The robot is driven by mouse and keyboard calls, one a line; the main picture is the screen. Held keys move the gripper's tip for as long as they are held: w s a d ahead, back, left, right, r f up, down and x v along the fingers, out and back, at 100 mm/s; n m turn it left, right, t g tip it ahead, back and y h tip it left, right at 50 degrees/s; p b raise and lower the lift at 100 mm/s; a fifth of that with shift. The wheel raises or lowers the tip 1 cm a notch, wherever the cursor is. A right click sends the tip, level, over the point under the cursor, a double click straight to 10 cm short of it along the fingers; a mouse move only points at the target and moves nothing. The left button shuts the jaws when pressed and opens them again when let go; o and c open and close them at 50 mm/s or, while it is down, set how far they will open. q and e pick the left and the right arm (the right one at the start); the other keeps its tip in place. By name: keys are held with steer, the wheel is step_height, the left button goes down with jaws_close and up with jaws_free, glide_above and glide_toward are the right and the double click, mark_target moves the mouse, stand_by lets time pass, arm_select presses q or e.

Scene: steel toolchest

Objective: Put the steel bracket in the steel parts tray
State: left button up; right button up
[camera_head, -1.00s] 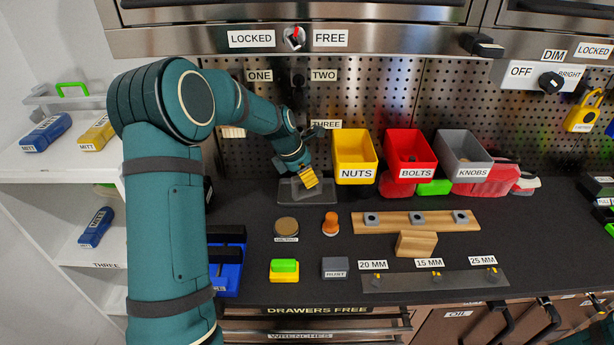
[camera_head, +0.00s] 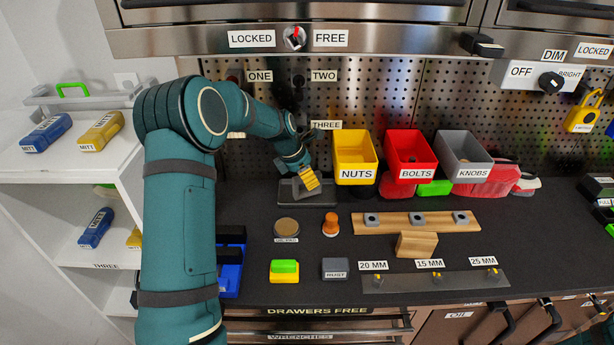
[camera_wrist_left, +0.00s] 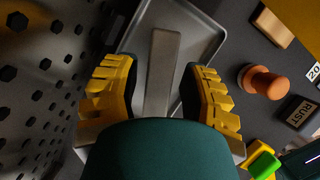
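The steel parts tray (camera_head: 322,200) is a shallow grey tray at the back of the dark worktop, below the pegboard. In the left wrist view its rim (camera_wrist_left: 216,38) shows around the steel bracket (camera_wrist_left: 163,62), a flat grey bar. My left gripper (camera_head: 311,181), with yellow fingers, is low over the tray. In the left wrist view the gripper (camera_wrist_left: 158,95) is open, with the bracket between its fingers and gaps visible on both sides. The bracket appears to lie within the tray; its near end is hidden by my wrist. My right gripper is out of view.
Yellow NUTS (camera_head: 355,150), red BOLTS (camera_head: 410,148) and grey KNOBS (camera_head: 464,150) bins stand right of the tray. A round tin (camera_head: 286,227) and an orange knob (camera_head: 330,225) stand in front. The pegboard (camera_head: 232,160) is close behind my left gripper.

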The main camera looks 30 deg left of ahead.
arm_select(q)
steer(key=p+v, duration=0.1)
steer(key=v, duration=0.6)
steer(key=shift+r, duration=0.45)
steer(key=shift+d+f, duration=0.1)
